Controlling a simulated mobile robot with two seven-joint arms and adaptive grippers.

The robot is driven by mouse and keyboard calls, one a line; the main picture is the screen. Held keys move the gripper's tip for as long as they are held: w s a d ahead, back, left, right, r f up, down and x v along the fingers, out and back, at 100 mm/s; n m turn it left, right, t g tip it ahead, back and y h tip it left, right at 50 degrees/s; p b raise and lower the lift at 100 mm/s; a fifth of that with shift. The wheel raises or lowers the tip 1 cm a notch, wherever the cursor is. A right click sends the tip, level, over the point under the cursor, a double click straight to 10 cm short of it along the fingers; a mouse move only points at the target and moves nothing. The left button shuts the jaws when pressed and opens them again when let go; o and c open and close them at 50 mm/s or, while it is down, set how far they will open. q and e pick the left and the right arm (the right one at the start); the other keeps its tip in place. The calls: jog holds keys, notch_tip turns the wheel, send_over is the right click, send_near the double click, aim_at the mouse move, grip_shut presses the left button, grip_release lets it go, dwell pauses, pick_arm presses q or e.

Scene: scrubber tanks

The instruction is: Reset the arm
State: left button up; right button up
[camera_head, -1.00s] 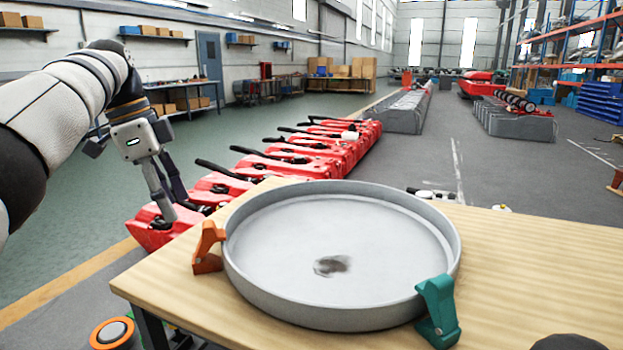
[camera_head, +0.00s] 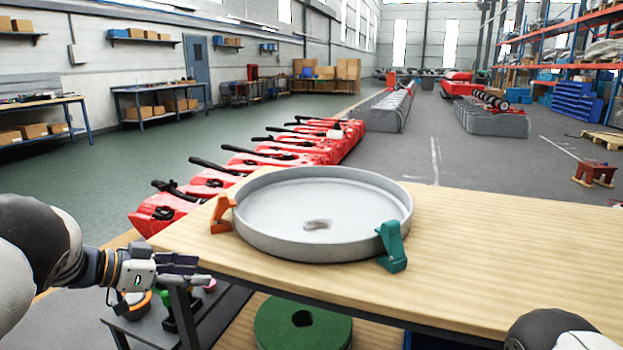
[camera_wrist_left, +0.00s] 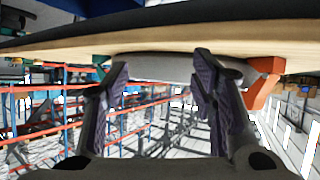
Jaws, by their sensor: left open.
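My left gripper (camera_head: 202,271) is low at the left, in front of the near-left corner of the wooden table (camera_head: 480,265), with its fingers pointing right. It holds nothing. In the left wrist view its two dark fingers (camera_wrist_left: 160,75) stand apart, with the table edge (camera_wrist_left: 230,38) across the top. A round grey metal tray (camera_head: 345,215) with a dark smudge lies on the table, apart from the gripper. An orange clamp (camera_head: 221,214) is at its left rim and a teal clamp (camera_head: 391,247) at its right front. My right gripper is out of view; part of my right arm shows at bottom right.
Below the table are a green disc (camera_head: 303,325) and a dark cart (camera_head: 150,325) with small items, close to the left gripper. A row of red scrubber tanks (camera_head: 235,175) stands behind the table. The tabletop right of the tray is clear.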

pick_arm(q)
jog(key=s+a+f+n+g+y+p, duration=0.2)
jog(key=s+f+n+y, duration=0.65)
jog(key=s+f, duration=1.45)
jog(key=s+d+r+g, duration=0.1)
jog(key=s+g, duration=0.1)
jog(key=s, duration=0.9)
jog(key=s+d+r+g, duration=0.1)
jog(key=s+g, duration=0.2)
jog(key=s, duration=0.8)
jog(key=s+d+r+n+g+y, duration=0.1)
jog(key=s+d+g, duration=0.1)
jog(key=s, duration=0.9)
jog(key=shift+g, duration=0.7)
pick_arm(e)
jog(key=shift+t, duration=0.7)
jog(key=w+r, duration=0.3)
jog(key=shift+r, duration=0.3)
pick_arm(q)
jog(key=shift+w, duration=0.15)
